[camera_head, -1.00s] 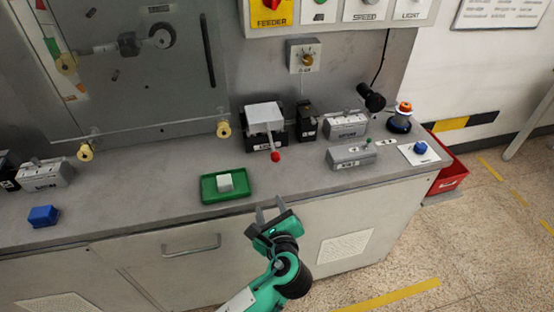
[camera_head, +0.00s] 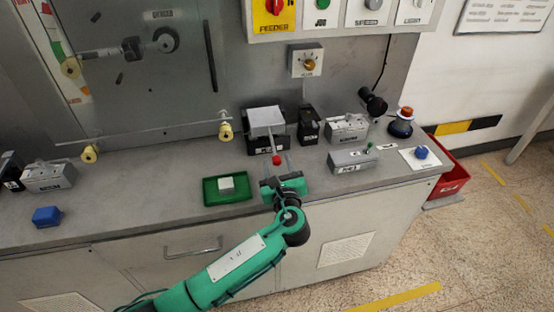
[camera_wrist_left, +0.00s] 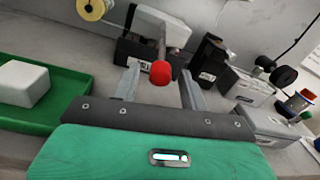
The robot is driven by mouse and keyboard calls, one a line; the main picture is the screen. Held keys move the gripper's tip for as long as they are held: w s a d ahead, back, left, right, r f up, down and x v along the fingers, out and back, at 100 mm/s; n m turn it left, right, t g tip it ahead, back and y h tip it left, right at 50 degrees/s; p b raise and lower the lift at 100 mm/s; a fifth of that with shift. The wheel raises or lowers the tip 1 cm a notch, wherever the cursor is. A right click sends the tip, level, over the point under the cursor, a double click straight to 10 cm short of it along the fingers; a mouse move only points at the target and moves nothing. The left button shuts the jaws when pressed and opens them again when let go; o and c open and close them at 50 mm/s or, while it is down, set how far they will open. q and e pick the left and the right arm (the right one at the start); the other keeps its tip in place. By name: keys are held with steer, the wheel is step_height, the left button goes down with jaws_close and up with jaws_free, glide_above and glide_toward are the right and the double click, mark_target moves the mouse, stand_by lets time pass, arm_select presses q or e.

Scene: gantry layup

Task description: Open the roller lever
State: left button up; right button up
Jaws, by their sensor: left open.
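The roller lever (camera_head: 277,160) is a grey rod with a red ball knob, sticking out from a black unit with a light grey top (camera_head: 265,117) on the bench. In the left wrist view, the red knob (camera_wrist_left: 160,73) shows between the two grey fingers. My left gripper (camera_head: 277,168) is open, with its fingers apart on either side of the knob. I cannot tell whether either finger touches it. The black unit (camera_wrist_left: 150,53) is partly hidden behind the knob and fingers. My right gripper is not in view.
A green tray (camera_head: 209,200) with a pale block (camera_head: 226,183) lies left of the gripper. A grey box with a green-tipped lever (camera_head: 352,161) is to the right. A black box (camera_head: 308,127) stands beside the lever unit. The front bench strip at left is mostly free.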

mark_target(277, 158)
arm_select(q)
steer(key=shift+x, duration=0.9)
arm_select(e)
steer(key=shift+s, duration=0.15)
arm_select(q)
steer(key=shift+c, duration=0.4)
